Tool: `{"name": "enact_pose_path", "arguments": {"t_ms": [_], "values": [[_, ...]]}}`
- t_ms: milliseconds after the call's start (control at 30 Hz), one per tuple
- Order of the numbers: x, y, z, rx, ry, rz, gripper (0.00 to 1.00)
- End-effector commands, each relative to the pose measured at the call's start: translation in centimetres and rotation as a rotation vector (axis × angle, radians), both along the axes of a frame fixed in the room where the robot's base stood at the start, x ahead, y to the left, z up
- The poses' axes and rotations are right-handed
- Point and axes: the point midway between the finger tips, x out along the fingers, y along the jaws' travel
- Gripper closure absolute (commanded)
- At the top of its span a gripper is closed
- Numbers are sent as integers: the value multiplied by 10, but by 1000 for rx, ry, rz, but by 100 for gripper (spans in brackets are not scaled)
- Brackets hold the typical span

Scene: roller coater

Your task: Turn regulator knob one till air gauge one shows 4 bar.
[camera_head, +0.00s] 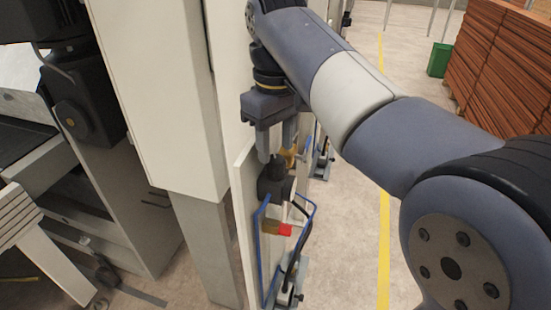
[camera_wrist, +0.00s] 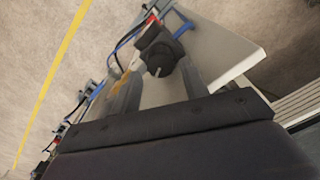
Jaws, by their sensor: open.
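A dark regulator (camera_head: 274,187) sits on a pale upright panel (camera_head: 243,190) below my gripper (camera_head: 277,152). In the wrist view, its black knob (camera_wrist: 160,57) carries a small pale mark and lies just beyond and between the fingertips of my gripper (camera_wrist: 162,88). My gripper is open and empty, with its fingers pointing down at the knob. I cannot tell whether a finger touches it. A brass-yellow part (camera_head: 290,155) shows behind the fingers. No gauge face can be read in either view.
A red-handled valve (camera_head: 284,229) and blue tubing (camera_head: 262,250) are below the regulator. A tall pale cabinet (camera_head: 155,90) stands close on the left. More similar stations line up behind. Open floor with a yellow line (camera_head: 384,230) lies to the right.

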Motion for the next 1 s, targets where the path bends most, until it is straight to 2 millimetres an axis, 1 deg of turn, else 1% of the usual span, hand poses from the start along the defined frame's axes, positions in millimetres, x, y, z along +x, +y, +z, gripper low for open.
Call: {"name": "enact_pose_path", "arguments": {"t_ms": [33, 100, 267, 400, 633, 667, 1000], "values": [[-1, 0, -9, -1, 2, 0, 57], [0, 0, -18, 0, 1, 0, 57], [0, 0, -34, -1, 1, 0, 57], [0, 0, -38, 1, -1, 0, 57], [0, 0, -39, 1, -1, 0, 57], [0, 0, -39, 1, -1, 0, 59], [0, 0, -38, 1, -1, 0, 87]]}}
